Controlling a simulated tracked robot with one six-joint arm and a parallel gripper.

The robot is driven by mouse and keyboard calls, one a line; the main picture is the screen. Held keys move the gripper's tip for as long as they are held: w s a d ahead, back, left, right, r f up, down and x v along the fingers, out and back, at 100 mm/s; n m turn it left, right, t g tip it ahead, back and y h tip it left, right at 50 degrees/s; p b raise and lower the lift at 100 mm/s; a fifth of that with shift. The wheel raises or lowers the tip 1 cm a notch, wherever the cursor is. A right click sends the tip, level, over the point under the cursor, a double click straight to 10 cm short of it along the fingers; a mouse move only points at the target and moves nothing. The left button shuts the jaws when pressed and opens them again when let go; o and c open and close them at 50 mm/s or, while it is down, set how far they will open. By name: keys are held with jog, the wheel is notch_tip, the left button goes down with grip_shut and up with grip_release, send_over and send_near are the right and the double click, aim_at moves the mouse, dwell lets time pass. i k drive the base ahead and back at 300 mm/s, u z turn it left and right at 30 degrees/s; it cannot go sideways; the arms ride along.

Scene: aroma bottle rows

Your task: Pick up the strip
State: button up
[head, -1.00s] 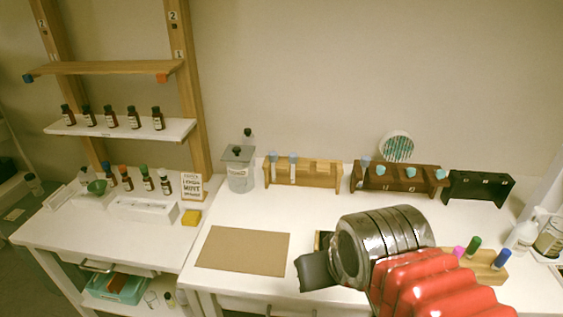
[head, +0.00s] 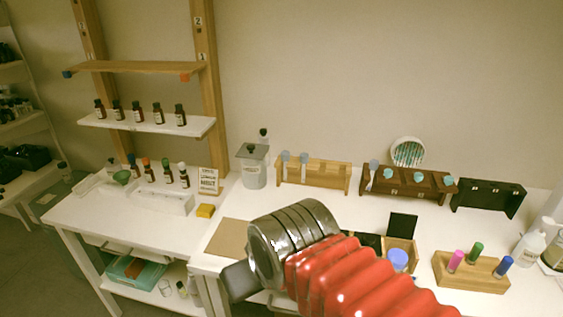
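I cannot make out a strip for certain in the head view. My gripper (head: 240,282) shows as a dark end beyond the grey cylinder of my arm, low in the middle over the near left part of the right-hand bench. Its fingers cannot be told apart, so its opening and anything in it are hidden. My arm covers part of the brown mat (head: 226,237) and the bench front.
A shelf (head: 148,123) with several brown bottles stands above the left table (head: 75,213). Racks (head: 314,177) line the right bench's back. A wooden marker block (head: 471,271) and small open box (head: 402,247) stand right.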

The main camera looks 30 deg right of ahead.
aim_at(304, 157)
jog(key=u, duration=1.3)
jog(key=k, duration=0.9)
jog(key=z, duration=1.1)
jog(key=i, duration=0.9)
